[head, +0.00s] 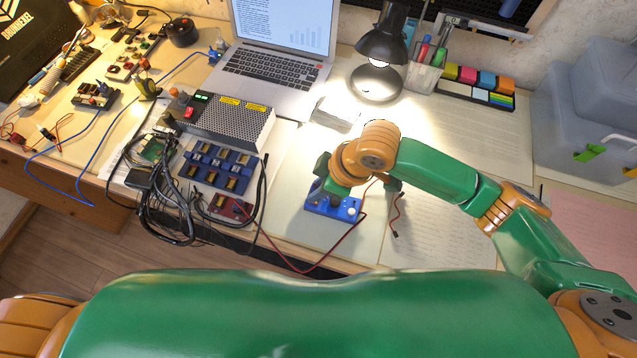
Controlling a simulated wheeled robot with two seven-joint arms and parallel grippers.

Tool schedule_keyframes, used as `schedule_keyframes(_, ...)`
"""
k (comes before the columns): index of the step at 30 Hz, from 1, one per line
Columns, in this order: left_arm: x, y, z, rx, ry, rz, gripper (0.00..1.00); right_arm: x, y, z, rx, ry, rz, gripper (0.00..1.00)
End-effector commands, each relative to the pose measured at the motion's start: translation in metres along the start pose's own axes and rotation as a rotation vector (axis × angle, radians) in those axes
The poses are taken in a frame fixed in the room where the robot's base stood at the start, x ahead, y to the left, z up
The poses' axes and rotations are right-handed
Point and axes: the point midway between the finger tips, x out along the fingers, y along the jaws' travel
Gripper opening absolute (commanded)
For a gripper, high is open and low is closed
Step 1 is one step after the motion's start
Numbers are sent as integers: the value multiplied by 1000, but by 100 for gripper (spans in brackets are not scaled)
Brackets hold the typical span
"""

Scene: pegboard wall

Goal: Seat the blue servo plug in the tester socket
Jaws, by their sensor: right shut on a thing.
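The tester is a small blue box (348,209) with a white knob, near the front edge of the table in the head view. My right gripper (318,190) is directly over its left part, pointing down. It is shut on the blue servo plug, which is mostly hidden by the fingers and wrist. The socket is also hidden, so I cannot tell whether the plug is in it or just above it. My left gripper is not in view.
A dark red wire (304,270) loops from the tester area to a red board (228,208). Black cables (165,205), a blue rack (216,168) and a power supply (222,122) crowd the left. A desk lamp (377,84) stands behind. Papers lie flat at right.

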Motion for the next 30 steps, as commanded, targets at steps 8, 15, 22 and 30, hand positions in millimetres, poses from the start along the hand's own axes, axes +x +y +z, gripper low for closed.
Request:
schedule_keyframes(8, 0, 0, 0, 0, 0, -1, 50, 0, 0, 0, 0, 0, 0, 0)
schedule_keyframes(15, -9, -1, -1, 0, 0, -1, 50, -2, 0, -1, 0, -1, 0, 0)
schedule_keyframes(22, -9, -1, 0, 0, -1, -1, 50, 0, 0, 0, -1, 0, 1, 0)
schedule_keyframes(30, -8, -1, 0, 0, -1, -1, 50, 0, 0, 0, -1, 0, 1, 0)
